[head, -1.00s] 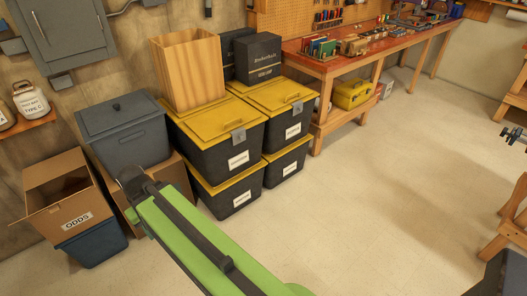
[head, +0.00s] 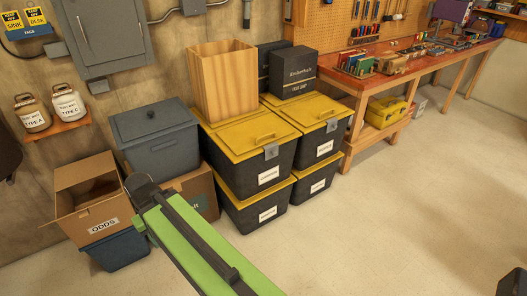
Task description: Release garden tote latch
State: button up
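Several black totes with yellow lids stand stacked in two columns against the wall. The upper left tote (head: 250,178) and the upper right tote (head: 318,143) each have a grey latch on the front lid edge: the left latch (head: 271,152) and the right latch (head: 332,126). Both latches look down against the tote fronts. The white labels are too small to read, so I cannot tell which is the garden tote. My green arm reaches up from the bottom toward the grey bin, left of the totes. Its dark far end shows no fingers, and my gripper is not visible.
A wooden box (head: 222,80) and a dark carton (head: 293,72) stand on the totes. To the left are a grey lidded bin (head: 156,140) and an open cardboard box (head: 90,200). A workbench (head: 400,68) stands at right. The floor (head: 400,210) before the totes is clear.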

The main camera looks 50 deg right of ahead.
aim_at(271, 150)
jog(key=z, duration=0.2)
jog(key=i, duration=1.4)
jog(key=z, duration=0.65)
